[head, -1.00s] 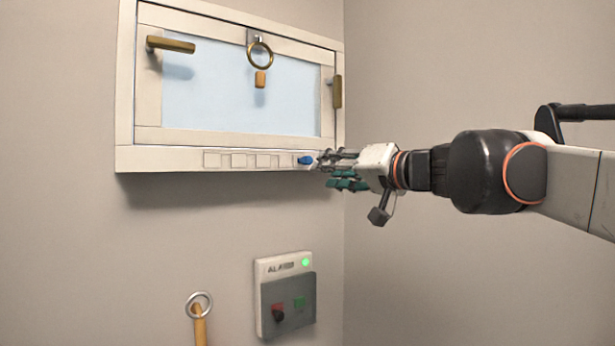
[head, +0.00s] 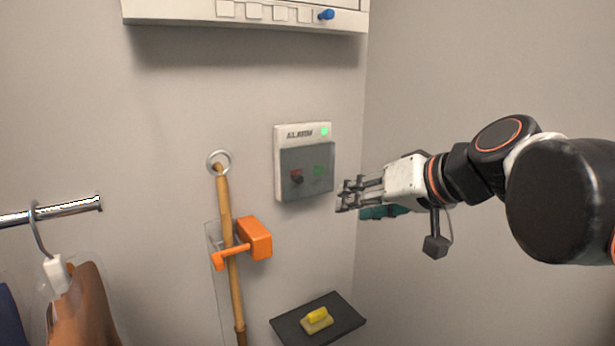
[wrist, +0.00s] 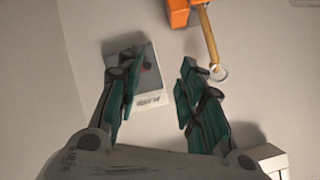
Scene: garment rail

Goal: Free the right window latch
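The window's right latch is out of view. Only the window's white lower sill (head: 180,12) shows at the top of the head view, with a blue knob (head: 326,14) near its right end. My gripper (head: 346,195) is below the sill, right of the alarm panel, empty with its fingers apart. In the wrist view its teal-padded fingers (wrist: 160,70) are spread in front of the wall. A wooden pole (head: 224,200) with a metal ring at its top stands against the wall in an orange clamp (head: 254,238). The pole's ring also shows in the wrist view (wrist: 218,72).
The alarm panel (head: 305,185), with a green light and a grey cover, is on the wall close to my gripper. A dark shelf (head: 345,318) below holds a yellow block (head: 317,318). A rail (head: 70,210) with hanging clothes (head: 85,310) is at left. The right wall is bare.

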